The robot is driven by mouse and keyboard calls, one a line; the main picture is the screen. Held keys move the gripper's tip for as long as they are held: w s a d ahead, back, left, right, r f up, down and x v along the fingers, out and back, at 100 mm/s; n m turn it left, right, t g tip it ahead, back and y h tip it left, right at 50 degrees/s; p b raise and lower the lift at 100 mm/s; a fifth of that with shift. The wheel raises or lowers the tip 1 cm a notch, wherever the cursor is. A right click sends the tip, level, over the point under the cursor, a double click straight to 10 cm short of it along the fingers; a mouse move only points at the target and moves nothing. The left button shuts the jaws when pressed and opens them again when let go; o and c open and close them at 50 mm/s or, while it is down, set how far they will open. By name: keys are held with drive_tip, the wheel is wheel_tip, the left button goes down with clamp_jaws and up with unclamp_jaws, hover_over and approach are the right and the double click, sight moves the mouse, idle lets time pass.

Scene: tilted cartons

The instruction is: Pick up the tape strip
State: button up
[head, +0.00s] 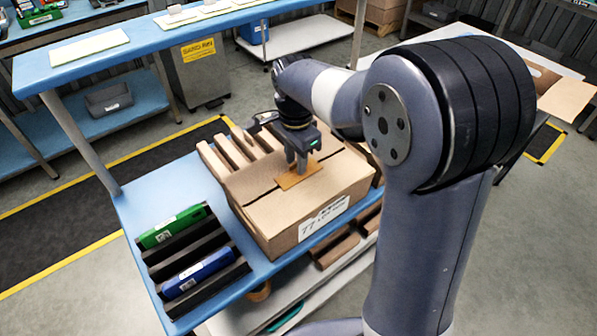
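The tape strip (313,169) is a short orange-brown piece lying on the top of a closed cardboard carton (268,213), across the dark seam between its flaps. The carton stands on a blue cart top and has a white label on its front side. My gripper (297,172) points down with its fingertips at the strip, close above or touching it. The fingers cover part of the strip. I cannot tell whether they are closed on it.
A black rack (205,283) with a green box (172,226) and a blue box (198,272) is at the cart's left front. A blue bench (150,44) runs across the back. The floor left of the cart is clear.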

clamp_jaws()
idle(0.4)
wheel_tip(320, 180, up, 10)
drive_tip(key=f, duration=0.1)
drive_tip(key=shift+f+b, duration=2.1)
drive_tip(key=shift+f, duration=2.2)
